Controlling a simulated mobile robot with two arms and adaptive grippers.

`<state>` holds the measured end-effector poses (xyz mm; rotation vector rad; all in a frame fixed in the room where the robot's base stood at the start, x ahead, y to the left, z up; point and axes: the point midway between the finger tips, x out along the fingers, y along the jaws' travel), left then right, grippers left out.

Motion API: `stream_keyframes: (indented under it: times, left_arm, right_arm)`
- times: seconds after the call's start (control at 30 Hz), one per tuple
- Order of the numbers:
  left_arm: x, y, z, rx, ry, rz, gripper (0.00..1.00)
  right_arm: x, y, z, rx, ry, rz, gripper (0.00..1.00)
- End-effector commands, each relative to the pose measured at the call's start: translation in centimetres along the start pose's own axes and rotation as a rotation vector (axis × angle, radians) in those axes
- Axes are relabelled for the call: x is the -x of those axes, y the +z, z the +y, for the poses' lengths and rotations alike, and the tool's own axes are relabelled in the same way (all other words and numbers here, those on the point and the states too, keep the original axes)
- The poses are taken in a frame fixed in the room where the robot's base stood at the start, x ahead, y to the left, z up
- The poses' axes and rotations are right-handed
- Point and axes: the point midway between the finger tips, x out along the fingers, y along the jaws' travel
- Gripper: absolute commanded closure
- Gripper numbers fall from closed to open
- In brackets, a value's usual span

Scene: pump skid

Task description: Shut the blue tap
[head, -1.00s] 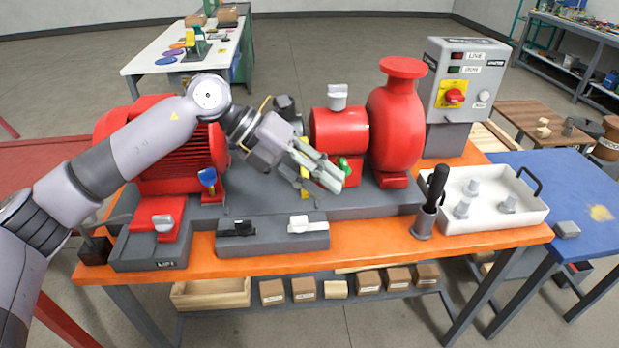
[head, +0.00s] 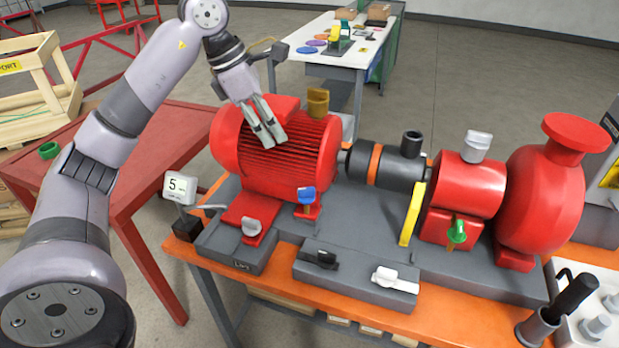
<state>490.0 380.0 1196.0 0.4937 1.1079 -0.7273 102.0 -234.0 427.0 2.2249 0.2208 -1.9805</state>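The blue tap (head: 306,196) is a small blue handle on a red fitting, at the front right foot of the red ribbed motor (head: 285,160). Nothing covers it in the head view. My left gripper (head: 273,141) points downward in front of the motor's ribbed body in the picture, above and to the left of the tap. It is apart from the tap, with nothing seen between its fingers. The two fingers lie close together, and I cannot tell whether they are shut. My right gripper is out of view.
A grey tap (head: 251,227), a black handle (head: 321,259), a white handle (head: 393,280) and a green tap (head: 457,231) are nearby. A yellow-brown knob (head: 318,101) tops the motor. A display reading 5 (head: 180,188) stands left. A yellow guard (head: 411,214) rises right.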

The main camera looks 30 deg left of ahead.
Motion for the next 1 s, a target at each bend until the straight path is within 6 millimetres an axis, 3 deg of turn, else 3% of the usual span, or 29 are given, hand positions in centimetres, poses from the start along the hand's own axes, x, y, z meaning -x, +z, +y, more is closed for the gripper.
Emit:
stream_keyframes:
  times: [0.1, 0.2, 0.33, 0.6, 0.8, 1.0]
  left_arm:
    - [-2.3, 0.0, -0.2, -0.001, -0.007, 0.002, 0.78]
    - [-4.5, 0.1, -0.2, 0.000, -0.008, 0.002, 0.78]
    - [-7.3, 0.1, -0.2, 0.000, -0.009, 0.002, 0.78]
    - [-12.8, 0.2, -0.2, 0.002, -0.008, -0.001, 0.78]
    - [-15.4, 0.2, -0.2, 0.002, -0.005, -0.004, 0.78]
    - [-16.3, 0.2, -0.2, 0.002, -0.004, -0.003, 0.78]
  right_arm:
    - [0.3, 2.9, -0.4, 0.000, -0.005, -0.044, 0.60]
    - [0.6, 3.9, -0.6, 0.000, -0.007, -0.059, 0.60]
    - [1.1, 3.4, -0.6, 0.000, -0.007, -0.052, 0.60]
    - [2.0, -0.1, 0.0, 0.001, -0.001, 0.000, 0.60]
    - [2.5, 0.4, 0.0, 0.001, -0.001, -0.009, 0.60]
    - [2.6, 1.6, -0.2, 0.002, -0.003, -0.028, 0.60]
